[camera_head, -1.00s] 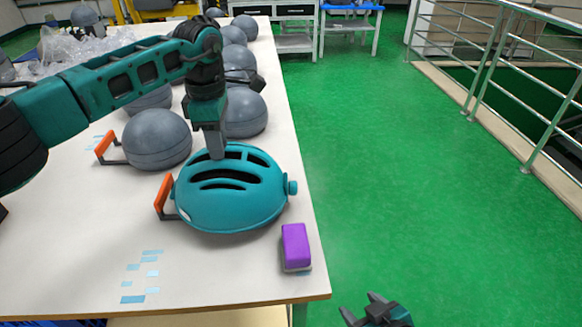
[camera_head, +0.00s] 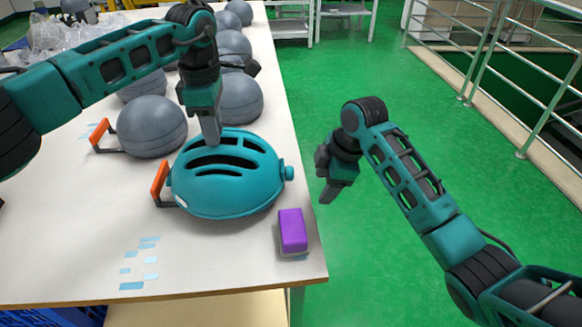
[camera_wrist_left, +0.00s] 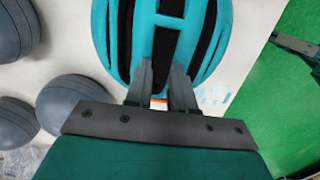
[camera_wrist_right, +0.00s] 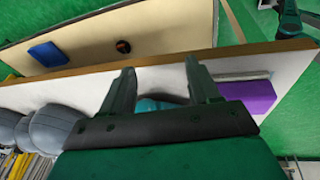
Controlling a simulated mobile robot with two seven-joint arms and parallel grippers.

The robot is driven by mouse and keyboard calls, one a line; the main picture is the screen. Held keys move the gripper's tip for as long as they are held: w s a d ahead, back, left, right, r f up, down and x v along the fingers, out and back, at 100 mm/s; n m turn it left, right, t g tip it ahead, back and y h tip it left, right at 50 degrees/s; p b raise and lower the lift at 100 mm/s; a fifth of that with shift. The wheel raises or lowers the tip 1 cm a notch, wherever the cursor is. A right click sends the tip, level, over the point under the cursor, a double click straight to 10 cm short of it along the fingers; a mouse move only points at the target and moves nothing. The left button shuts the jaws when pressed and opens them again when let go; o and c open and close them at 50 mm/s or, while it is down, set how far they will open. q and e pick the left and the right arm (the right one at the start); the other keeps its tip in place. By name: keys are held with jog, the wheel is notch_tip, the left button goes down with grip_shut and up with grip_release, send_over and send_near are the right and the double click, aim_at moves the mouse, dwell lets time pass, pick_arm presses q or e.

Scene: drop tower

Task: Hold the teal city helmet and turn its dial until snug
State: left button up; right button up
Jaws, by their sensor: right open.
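The teal helmet (camera_head: 225,185) with dark vents sits on the white table near its right edge. Its teal dial (camera_head: 288,173) sticks out on the right side. My left gripper (camera_head: 213,138) points down at the helmet's top, its fingers narrowed on the shell by the vents; the left wrist view shows the helmet (camera_wrist_left: 165,40) at its fingertips (camera_wrist_left: 163,75). My right gripper (camera_head: 328,190) is open and empty, off the table's edge, right of the dial and apart from it. In the right wrist view, some teal (camera_wrist_right: 155,103) shows between its fingers (camera_wrist_right: 160,75), mostly hidden.
A purple block (camera_head: 292,230) lies at the table's right edge, below the dial. Orange brackets (camera_head: 160,180) stand left of the helmet and by a grey dome (camera_head: 152,126). Several grey domes stand behind. Green floor right of the table is clear up to the railing (camera_head: 490,60).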

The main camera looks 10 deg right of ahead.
aim_at(291, 169)
jog(key=w+a+r+g+h, duration=0.1)
jog(key=w+a+r, duration=0.1)
jog(key=a+r, duration=0.3)
jog(key=w+a+r+h, duration=0.1)
jog(key=a+r, duration=0.1)
jog(key=r, duration=0.5)
jog(key=f, duration=0.7)
jog(key=w+f, duration=0.1)
jog(key=f, duration=0.3)
jog(key=shift+w+f, duration=0.1)
jog(key=shift+f, duration=0.05)
jog(key=c, duration=1.1)
